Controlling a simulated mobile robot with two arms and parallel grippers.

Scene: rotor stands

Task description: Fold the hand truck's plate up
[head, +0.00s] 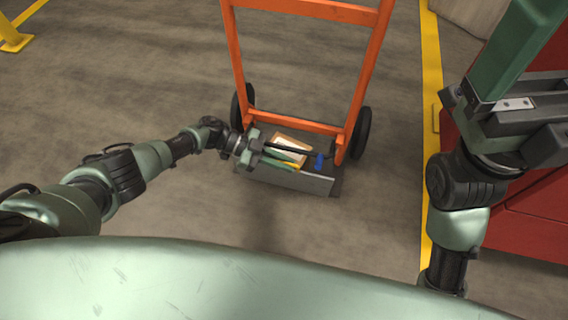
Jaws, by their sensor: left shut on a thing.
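The orange hand truck (308,128) stands upright on the floor ahead, between two black wheels. Its grey plate (336,188) lies low at the front and shows only at the edges of a grey open box (290,178) on it. The box holds a light, flat item with orange edges (291,145) and a dark bar with a blue part (319,162) at its right. My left gripper (254,152) is at the box's left end, shut on what looks like the dark bar. The jaws hide the exact grip. My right gripper (520,55) is close at upper right, its fingertips outside the picture.
A red cabinet (525,215) stands at the right, behind my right arm. A yellow floor line (432,75) runs beside it. A yellow post base (15,38) is at the far left. The concrete floor left of the hand truck is clear.

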